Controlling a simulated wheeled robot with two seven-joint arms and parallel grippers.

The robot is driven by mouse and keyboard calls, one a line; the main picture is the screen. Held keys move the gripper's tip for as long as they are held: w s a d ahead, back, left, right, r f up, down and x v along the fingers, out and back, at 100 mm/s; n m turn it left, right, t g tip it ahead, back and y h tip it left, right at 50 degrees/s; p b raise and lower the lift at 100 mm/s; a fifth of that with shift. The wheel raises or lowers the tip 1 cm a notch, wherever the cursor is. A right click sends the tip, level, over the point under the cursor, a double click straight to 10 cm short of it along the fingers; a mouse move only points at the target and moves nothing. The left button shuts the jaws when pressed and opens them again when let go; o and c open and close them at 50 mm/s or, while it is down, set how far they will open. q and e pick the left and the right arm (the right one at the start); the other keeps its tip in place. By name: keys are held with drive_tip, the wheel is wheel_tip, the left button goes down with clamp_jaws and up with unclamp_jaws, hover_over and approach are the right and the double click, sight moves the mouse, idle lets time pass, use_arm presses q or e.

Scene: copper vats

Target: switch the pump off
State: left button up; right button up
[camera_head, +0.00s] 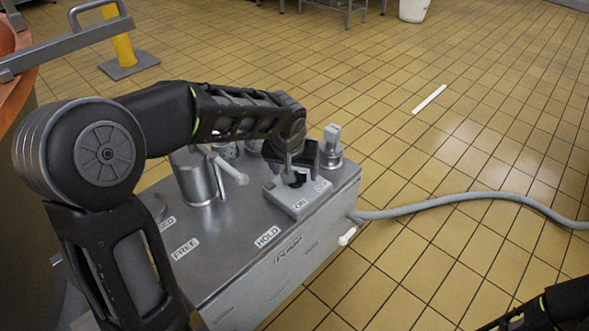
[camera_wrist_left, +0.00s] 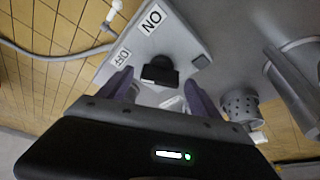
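The pump (camera_head: 240,240) is a steel box on the floor with a grey switch housing (camera_head: 288,203) on its top. A black switch knob (camera_wrist_left: 160,72) stands out of the housing's face, with an ON label (camera_wrist_left: 152,18) and an OFF label (camera_wrist_left: 124,55) beside it. My left gripper (camera_head: 297,172) is over the housing; in the wrist view the gripper (camera_wrist_left: 156,77) is open, its purple fingers apart on either side of the knob. I cannot tell whether they touch it, or which label the knob points to.
A valve with a pale handle (camera_head: 232,172) stands left of the housing, near FREE (camera_head: 185,248) and HOLD (camera_head: 267,236) labels. A grey hose (camera_head: 450,200) runs right across the tiled floor. A copper vat (camera_head: 15,75) is at the left edge. Floor to the right is mostly clear.

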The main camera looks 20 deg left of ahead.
use_arm(q)
drive_tip(key=p+v, duration=0.2)
drive_tip(key=v, duration=0.5)
drive_tip(key=shift+r, duration=0.35)
drive_tip(key=shift+s, duration=0.15)
idle(0.4)
